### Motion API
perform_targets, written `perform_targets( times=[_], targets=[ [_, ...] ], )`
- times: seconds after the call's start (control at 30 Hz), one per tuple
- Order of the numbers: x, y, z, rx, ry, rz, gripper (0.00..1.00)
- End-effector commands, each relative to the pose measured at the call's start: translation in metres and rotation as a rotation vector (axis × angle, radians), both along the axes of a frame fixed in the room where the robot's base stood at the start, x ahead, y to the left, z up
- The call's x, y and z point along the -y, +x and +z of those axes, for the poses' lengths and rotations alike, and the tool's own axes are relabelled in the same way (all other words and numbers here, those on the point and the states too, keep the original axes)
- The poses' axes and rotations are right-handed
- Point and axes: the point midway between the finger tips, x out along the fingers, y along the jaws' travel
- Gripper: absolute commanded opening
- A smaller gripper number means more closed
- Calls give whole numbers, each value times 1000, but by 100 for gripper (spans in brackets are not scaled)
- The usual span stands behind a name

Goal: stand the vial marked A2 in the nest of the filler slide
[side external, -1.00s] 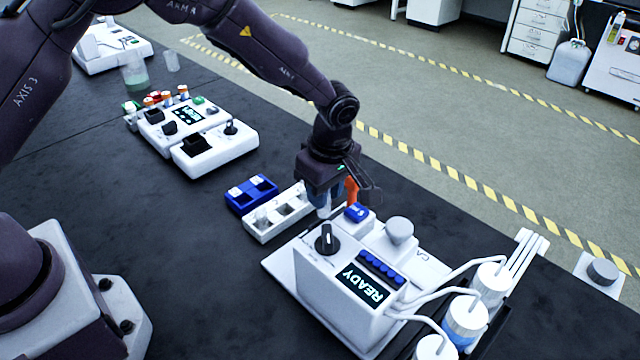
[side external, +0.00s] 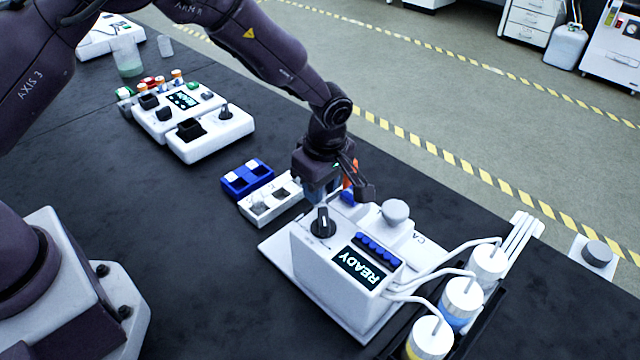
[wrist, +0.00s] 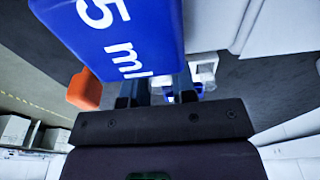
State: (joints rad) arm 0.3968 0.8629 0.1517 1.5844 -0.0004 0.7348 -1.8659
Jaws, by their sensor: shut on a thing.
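My gripper (side external: 322,192) points down just behind the black knob of the white filler machine (side external: 300,258). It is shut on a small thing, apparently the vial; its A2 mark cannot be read. A blue block (side external: 347,197) stands just right of my fingers. In the wrist view this block, marked "5 ml" (wrist: 125,35), fills the upper left and hides my fingertips and what they hold. An orange part (wrist: 85,90) shows beside my fingers, and also in the side view (side external: 348,183). The nest cannot be made out behind the machine and gripper.
A white rack (side external: 262,213) and a blue rack (side external: 234,187) stand left of my gripper. The machine's grey-white knob (side external: 396,213), tubes and capped bottles (side external: 462,297) lie to the right. Black bench is clear at left.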

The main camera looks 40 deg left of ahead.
Motion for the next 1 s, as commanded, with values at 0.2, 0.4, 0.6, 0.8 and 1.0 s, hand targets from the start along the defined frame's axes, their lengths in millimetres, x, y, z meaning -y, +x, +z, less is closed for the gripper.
perform_targets(
  times=[0.2,0.4,0.6,0.8,1.0],
  targets=[
    [0,0,-3,0,0,-1,3],
    [0,0,-7,0,0,-1,3],
    [0,0,-11,0,0,-1,3],
    [0,0,-15,0,0,-1,3],
    [0,0,-19,-1,0,-2,3]
  ],
)
